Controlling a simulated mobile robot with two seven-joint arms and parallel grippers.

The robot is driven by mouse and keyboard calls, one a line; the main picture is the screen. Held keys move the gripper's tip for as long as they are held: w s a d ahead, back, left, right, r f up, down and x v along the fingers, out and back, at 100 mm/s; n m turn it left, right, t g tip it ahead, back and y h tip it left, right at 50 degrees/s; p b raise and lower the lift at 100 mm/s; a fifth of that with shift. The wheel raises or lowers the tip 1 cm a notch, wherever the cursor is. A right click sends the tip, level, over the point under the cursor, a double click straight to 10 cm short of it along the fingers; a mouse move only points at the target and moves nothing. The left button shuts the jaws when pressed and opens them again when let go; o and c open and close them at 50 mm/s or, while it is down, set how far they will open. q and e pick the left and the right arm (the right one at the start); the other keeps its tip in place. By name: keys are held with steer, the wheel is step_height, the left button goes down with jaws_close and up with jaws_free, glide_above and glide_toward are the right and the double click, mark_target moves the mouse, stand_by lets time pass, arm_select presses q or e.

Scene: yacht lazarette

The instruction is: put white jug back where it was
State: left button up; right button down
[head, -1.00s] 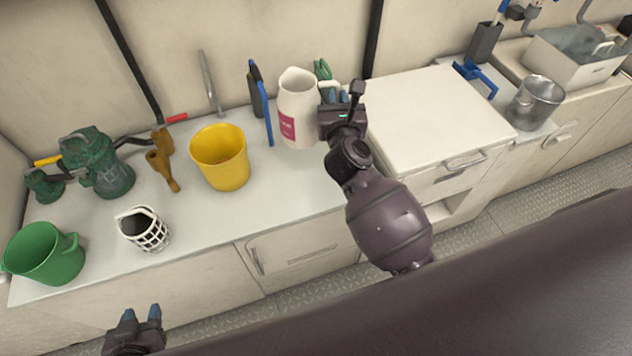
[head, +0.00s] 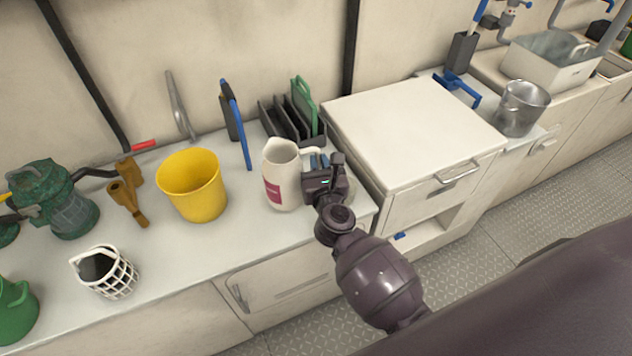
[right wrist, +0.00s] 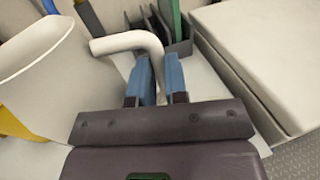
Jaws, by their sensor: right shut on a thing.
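The white jug (head: 283,178) with a dark pink label is upright at the right end of the grey counter, in front of a dark rack. My right gripper (head: 316,165) is at the jug's right side, shut on its handle. In the right wrist view, the jug (right wrist: 45,75) fills the left, and its handle passes between the blue fingertips of my gripper (right wrist: 156,80). I cannot tell whether the jug's base touches the counter. My left gripper is out of view.
A yellow bucket (head: 194,187), a blue-edged board (head: 236,125) and a dark slotted rack (head: 290,118) holding a green board stand nearby. A raised white cabinet (head: 412,125) borders the counter on the right. A white lattice holder (head: 108,272) stands front left.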

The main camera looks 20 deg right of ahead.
step_height(320, 180, down, 5)
steer(key=shift+f+b, duration=0.2)
steer(key=shift+b, duration=1.05)
steer(key=shift+f, duration=0.15)
steer(key=c, duration=1.1)
jaws_free()
steer(key=shift+c, duration=0.2)
